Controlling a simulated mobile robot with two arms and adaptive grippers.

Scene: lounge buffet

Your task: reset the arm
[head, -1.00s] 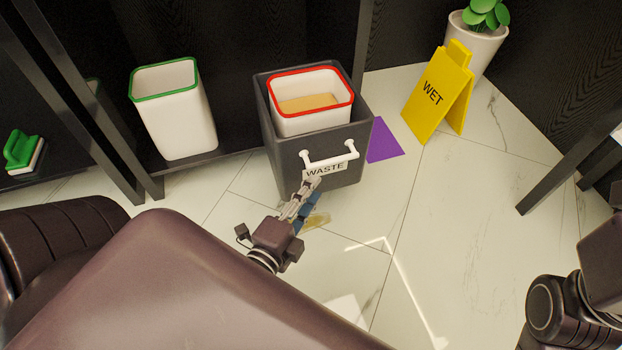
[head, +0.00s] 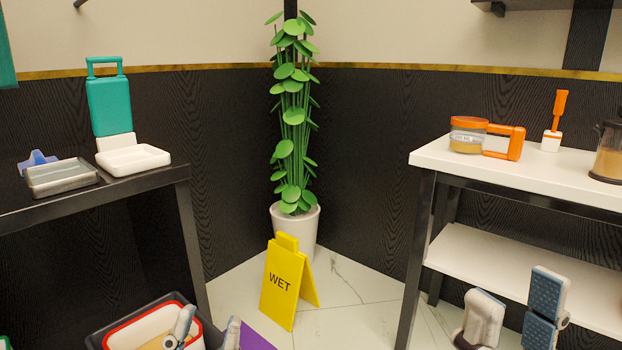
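My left gripper (head: 208,331) shows at the bottom edge, its two fingertips apart with nothing seen between them. It overlaps the red-rimmed white bin (head: 118,332) inside the dark waste container (head: 93,336); I cannot tell the distance between them. My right gripper (head: 516,312) is at the bottom right, its fingers spread and empty, in front of the white table's lower shelf. Both palms and most of both arms are out of view. The front handle of the waste container is out of view.
A yellow WET sign (head: 281,284) stands before a potted plant (head: 297,229) in the corner. A dark table (head: 110,199) at left holds trays and a teal dispenser (head: 108,107). A white table (head: 545,178) at right bears a jar (head: 468,135).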

